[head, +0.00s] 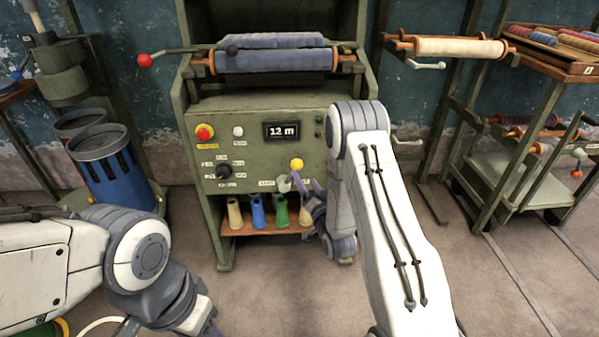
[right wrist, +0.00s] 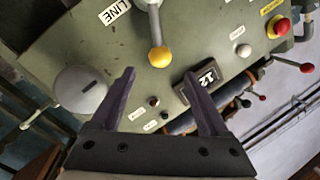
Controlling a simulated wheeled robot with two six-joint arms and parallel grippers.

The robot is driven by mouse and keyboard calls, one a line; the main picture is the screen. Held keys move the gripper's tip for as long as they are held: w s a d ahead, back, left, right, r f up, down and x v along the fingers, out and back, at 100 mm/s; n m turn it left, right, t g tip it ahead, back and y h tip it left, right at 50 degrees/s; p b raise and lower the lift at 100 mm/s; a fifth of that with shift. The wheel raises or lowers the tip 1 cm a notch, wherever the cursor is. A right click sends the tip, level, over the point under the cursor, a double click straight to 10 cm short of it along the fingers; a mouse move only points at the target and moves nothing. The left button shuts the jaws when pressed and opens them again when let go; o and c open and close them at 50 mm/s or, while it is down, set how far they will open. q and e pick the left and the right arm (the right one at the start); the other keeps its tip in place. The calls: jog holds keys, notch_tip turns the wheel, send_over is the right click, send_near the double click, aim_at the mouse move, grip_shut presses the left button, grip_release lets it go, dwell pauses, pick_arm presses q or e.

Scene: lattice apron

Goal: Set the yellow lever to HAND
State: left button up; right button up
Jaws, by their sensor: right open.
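The yellow lever is a grey stem with a yellow ball knob (head: 297,164) on the green machine panel (head: 258,148). It points up, its knob below the display. In the right wrist view the panel appears upside down; the knob (right wrist: 160,57) lies just beyond and between my fingertips, apparently untouched. A LINE label (right wrist: 115,12) is beside the lever, on the panel's right side. A label on the other side (head: 266,184) is too small to read. My right gripper (head: 298,183) is open in front of the lever; it also shows in the right wrist view (right wrist: 159,75). My left gripper is out of frame.
The panel also carries a red button (head: 204,132), a white button (head: 238,131), a black selector (head: 224,171) and a 12 m display (head: 282,131). Coloured cones stand on the shelf below. A red-knobbed crank (head: 145,61) sticks out at the upper left.

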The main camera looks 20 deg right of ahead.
aim_at(299, 168)
jog(key=w+b, duration=0.1)
jog(key=w, duration=0.6)
jog(key=shift+d, duration=0.15)
grip_shut()
jog(key=shift+s, duration=0.1)
dwell(1.1)
